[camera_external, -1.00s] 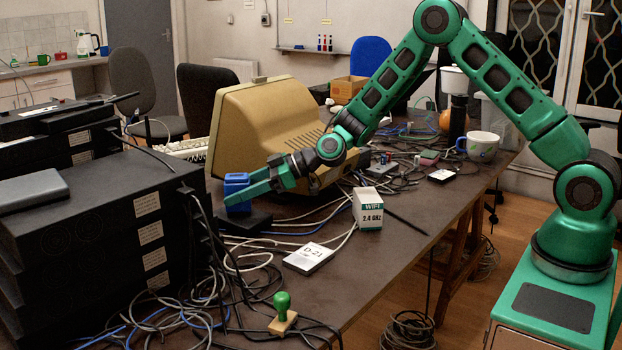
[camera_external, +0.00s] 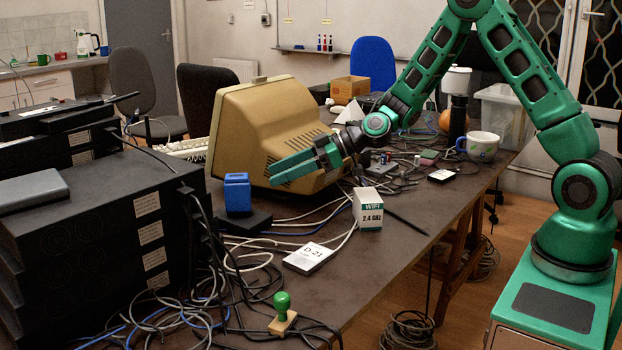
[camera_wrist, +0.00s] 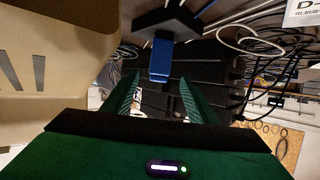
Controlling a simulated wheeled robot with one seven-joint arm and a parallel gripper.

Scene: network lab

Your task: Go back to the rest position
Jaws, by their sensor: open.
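My gripper (camera_external: 283,174) is open and empty in the external view. It hangs above the table in front of the beige monitor (camera_external: 259,118), apart from the blue block-like object (camera_external: 237,194). That blue object stands upright on a flat black box (camera_external: 243,222) at the left part of the table. In the wrist view, the two green fingers of my gripper (camera_wrist: 158,90) are spread with nothing between them. The blue object (camera_wrist: 161,62) on its black box shows beyond them.
A stack of black units (camera_external: 95,235) stands at the left. A WIFI box (camera_external: 368,210), a white D-21 card (camera_external: 309,257) and a green-handled stamp (camera_external: 282,312) are on the cable-strewn table. A white mug (camera_external: 481,147) is at the right. Space above the table's front is clear.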

